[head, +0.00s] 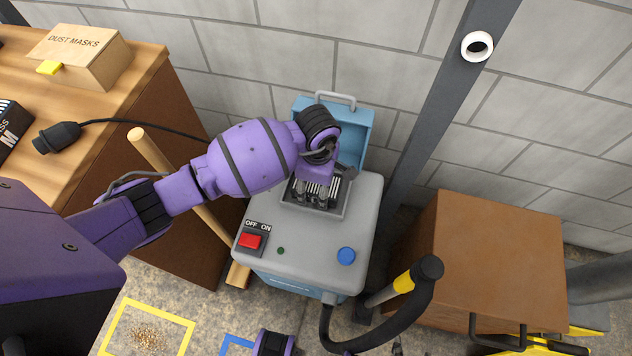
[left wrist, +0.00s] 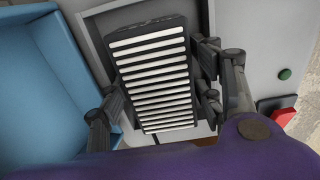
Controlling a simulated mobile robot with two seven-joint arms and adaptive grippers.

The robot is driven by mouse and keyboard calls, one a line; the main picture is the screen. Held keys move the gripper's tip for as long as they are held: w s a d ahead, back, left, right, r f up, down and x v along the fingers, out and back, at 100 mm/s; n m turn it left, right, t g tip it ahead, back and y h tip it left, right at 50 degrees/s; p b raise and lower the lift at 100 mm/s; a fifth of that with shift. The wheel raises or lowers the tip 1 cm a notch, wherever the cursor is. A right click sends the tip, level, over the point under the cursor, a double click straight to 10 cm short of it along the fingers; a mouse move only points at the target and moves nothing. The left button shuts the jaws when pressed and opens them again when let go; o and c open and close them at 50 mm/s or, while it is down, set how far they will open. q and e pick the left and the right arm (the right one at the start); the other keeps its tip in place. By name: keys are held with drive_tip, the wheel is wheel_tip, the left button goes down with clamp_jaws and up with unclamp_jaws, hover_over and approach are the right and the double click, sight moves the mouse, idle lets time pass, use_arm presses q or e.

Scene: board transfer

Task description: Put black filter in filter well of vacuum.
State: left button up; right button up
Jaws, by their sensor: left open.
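The vacuum (head: 310,235) is a grey-topped machine with a blue hinged lid (head: 356,130) standing open at its back. Its filter well (head: 287,208) is a recess in the top, also seen in the left wrist view (left wrist: 95,30). The black filter (left wrist: 153,75), with white pleats, lies in the well's opening, slightly skewed to the well's sides in the left wrist view. How deep it sits I cannot tell. My left gripper (head: 312,195) is over the well, its open fingers on either side of the filter; contact is unclear.
A red switch (head: 250,241) and blue knob (head: 346,255) are on the vacuum's top. A black hose (head: 427,300) curves at its front right. A wooden bench (head: 70,110) with a dust-mask box (head: 82,55) stands left, a brown box (head: 480,255) right.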

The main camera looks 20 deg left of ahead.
use_arm(q)
drive_tip(key=r+p, duration=0.2)
drive_tip(key=r, duration=0.2)
drive_tip(key=r+p, duration=0.3)
drive_tip(key=r, duration=0.1)
drive_tip(key=shift+w, duration=0.2)
drive_tip(key=r+p, duration=0.3)
drive_tip(key=r, duration=0.1)
drive_tip(key=shift+s+r, duration=0.15)
drive_tip(key=shift+s, duration=0.05)
use_arm(e)
wheel_tip(320, 180, up, 7)
drive_tip(key=w, duration=0.1)
drive_tip(key=shift+w+d+r+t, duration=0.2)
drive_tip(key=shift+d+t, duration=0.1)
drive_tip(key=shift+d, duration=0.15)
use_arm(q)
drive_tip(key=shift+s+d, duration=0.1)
